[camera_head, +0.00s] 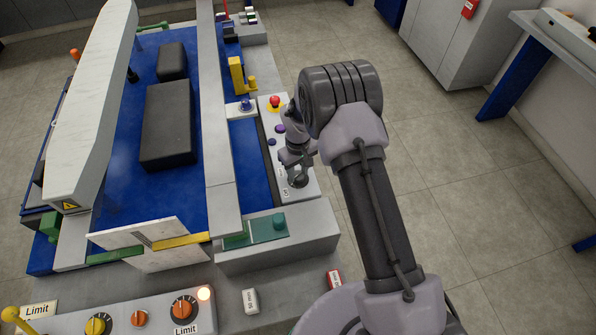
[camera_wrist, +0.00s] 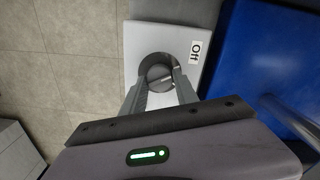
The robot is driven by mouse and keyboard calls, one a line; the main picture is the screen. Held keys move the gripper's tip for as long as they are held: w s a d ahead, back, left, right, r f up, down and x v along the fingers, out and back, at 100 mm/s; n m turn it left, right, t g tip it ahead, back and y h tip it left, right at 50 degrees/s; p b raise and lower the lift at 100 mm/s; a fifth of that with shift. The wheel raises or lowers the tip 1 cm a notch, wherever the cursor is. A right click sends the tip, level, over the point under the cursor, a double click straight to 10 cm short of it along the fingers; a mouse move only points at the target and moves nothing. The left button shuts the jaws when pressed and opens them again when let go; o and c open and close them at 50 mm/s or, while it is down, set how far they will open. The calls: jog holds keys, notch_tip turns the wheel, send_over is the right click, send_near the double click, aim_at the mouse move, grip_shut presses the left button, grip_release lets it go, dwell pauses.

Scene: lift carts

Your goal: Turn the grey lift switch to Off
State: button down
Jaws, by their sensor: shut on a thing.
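The grey lift switch (camera_wrist: 157,70) is a round dark grey knob on a white panel (camera_wrist: 135,42), seen in the wrist view. A label reading "Off" (camera_wrist: 195,50) is on the panel to the right of the knob. My gripper (camera_wrist: 160,86) is shut on the knob, with one finger on each side. In the head view, my gripper (camera_head: 297,164) reaches down to the same switch (camera_head: 299,181) at the near end of the white control panel (camera_head: 305,193). The exact angle of the knob's pointer is hard to tell between the fingers.
A red button (camera_head: 275,102) and purple buttons (camera_head: 280,129) are further along the same panel. The blue lift table (camera_head: 120,90) carries dark blocks (camera_head: 168,125) to the left. A "Limit" panel (camera_head: 150,315) with orange knobs is at the front. Open tiled floor is to the right.

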aim_at(298, 174)
dwell(0.4)
jog(key=c, duration=0.9)
grip_release()
jog(key=shift+c, duration=0.2)
notch_tip(298, 174, up, 17)
jog(key=p, duration=0.4)
jog(key=shift+r, duration=0.2)
